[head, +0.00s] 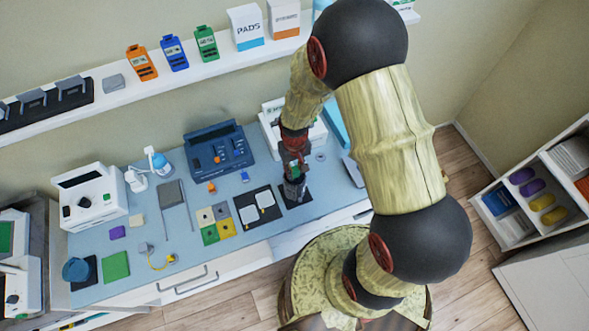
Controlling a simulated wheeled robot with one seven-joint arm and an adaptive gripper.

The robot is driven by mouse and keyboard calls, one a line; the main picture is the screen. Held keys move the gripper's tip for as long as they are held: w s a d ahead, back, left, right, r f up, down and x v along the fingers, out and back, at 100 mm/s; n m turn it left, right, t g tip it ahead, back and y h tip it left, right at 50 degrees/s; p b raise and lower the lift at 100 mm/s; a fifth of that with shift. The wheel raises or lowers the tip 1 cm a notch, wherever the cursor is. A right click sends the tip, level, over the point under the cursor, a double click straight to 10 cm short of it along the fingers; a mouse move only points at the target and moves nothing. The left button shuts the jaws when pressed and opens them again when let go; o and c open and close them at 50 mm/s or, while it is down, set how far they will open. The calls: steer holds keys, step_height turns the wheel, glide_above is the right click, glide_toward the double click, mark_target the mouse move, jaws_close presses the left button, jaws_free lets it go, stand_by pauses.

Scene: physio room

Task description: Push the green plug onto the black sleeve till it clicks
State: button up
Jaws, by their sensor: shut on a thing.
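My gripper (294,170) points down over the right part of the blue bench top, at the end of my arm. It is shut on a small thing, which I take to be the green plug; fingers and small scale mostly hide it. Just below the fingertips a dark upright piece, apparently the black sleeve (294,189), stands on a black mat (304,196). The gripper and this piece look in line and very close. I cannot tell whether plug and sleeve touch or how far they overlap.
Left of the mat lies a black sheet with two white pads (258,207), then coloured square tiles (214,224). A dark blue case (218,148) and a white box (273,115) stand behind. A wall shelf (190,72) holds devices and boxes. The bench's front edge is close.

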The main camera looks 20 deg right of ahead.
mark_target(295, 170)
stand_by(0.8)
steer(key=o, duration=0.8)
steer(key=shift+o, duration=0.7)
steer(key=shift+r, duration=0.1)
steer(key=shift+r+p, duration=2.2)
steer(key=shift+r, duration=1.25)
